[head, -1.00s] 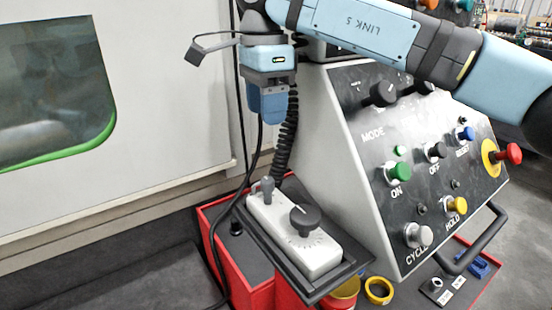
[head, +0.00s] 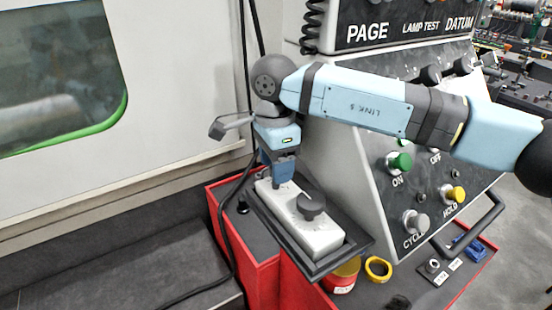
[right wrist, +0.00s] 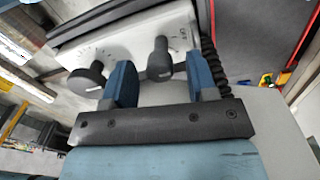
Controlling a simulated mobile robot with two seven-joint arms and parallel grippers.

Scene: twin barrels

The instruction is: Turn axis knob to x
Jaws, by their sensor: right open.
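A white handheld pendant (head: 303,228) lies in a dark tray on a red cabinet. It carries a large round black knob (head: 312,205) with a white pointer mark and a smaller grey knob. In the right wrist view the large knob (right wrist: 88,80) is left of the jaws, and the smaller knob (right wrist: 159,58) is in front of the gap between the fingers. My right gripper (head: 283,178) points down over the pendant's far end and hides the small knob in the head view. Its blue fingers (right wrist: 160,82) are open, one on either side of the small knob's line. My left gripper is not seen.
A sloped control panel (head: 445,175) with several buttons, including a green ON button (head: 399,162), stands to the right. The dark tray (head: 345,256) rims the pendant. A black cable runs left of the cabinet.

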